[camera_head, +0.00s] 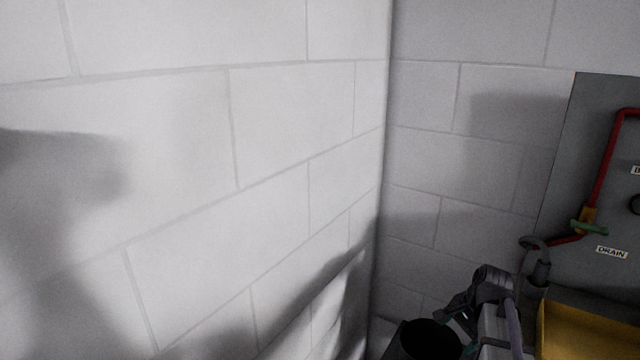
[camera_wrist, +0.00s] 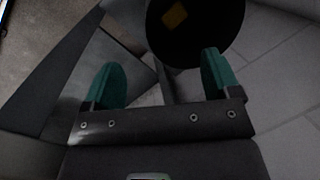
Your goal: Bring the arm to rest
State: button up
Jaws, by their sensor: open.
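My gripper (camera_wrist: 158,84) shows in the wrist view with its two green fingers spread wide apart. Nothing is between the fingertips. A dark round shape (camera_wrist: 195,30) lies beyond them at the top of that view, with a small yellow patch on it. In the head view my arm is at the bottom right, folded low near the wall corner. The gripper's fingers are mostly hidden there.
A white block wall (camera_head: 180,160) fills the left and meets a grey block wall (camera_head: 490,150) at a corner. At right, a grey panel (camera_head: 590,180) carries a red pipe (camera_head: 605,165), a green-handled valve (camera_head: 588,226) and a DRAIN label (camera_head: 612,252). A yellow surface (camera_head: 590,330) lies below.

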jog(key=s+a+r+n+p, duration=0.3)
jog(key=a+n, duration=0.1)
jog(key=a, duration=0.2)
jog(key=s+a+r+n+g+h+p, duration=0.1)
jog(key=s+a+r+n+p, duration=0.2)
jog(key=a, duration=0.3)
jog(key=s+a+r+n+h+p, duration=0.1)
jog(key=s+a+r+n+p, duration=0.2)
jog(key=a+n, duration=0.3)
jog(key=shift+s+a+r, duration=0.5)
jog(key=shift+s+r, duration=0.25)
jog(key=shift+s, duration=0.1)
jog(key=shift+d, duration=0.1)
